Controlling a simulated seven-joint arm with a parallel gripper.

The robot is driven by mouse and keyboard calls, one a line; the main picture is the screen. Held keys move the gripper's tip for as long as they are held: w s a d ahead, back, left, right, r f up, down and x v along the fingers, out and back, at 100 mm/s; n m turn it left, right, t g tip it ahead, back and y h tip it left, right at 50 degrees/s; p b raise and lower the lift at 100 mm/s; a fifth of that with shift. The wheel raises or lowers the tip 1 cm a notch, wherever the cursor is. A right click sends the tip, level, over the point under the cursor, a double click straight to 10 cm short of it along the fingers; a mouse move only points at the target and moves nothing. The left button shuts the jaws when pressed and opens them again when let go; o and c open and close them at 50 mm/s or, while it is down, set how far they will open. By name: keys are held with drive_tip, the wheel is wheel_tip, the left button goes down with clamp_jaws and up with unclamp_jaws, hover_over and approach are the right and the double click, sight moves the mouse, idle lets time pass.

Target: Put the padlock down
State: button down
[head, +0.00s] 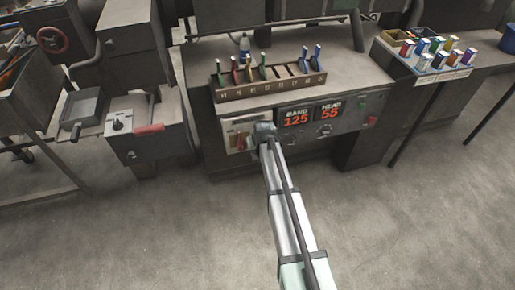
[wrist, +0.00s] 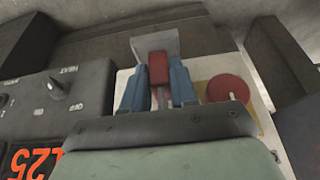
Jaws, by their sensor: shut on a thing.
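The red padlock (wrist: 158,68) shows in the wrist view between the two blue fingers of my gripper (wrist: 157,82), which are shut on it. A thin grey part shows below its red body, between the fingers. In the head view my gripper (head: 264,131) is at the right side of a pale switch panel (head: 231,128) on the machine front. The padlock cannot be made out there. In the wrist view the held padlock is in front of this pale panel and a grey plate (wrist: 140,45); I cannot tell whether it touches either.
A round red knob (wrist: 228,89) on a yellow patch is close right of the fingers. Right of my gripper are lit displays (head: 297,117). Above, a slotted rack (head: 270,84) holds several coloured-handled tools on the bench top (head: 350,73). The floor (head: 400,220) is clear.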

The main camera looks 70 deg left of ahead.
drive_tip(key=shift+f, duration=0.1)
drive_tip(key=c, duration=0.9)
unclamp_jaws()
drive_tip(key=v, duration=1.2)
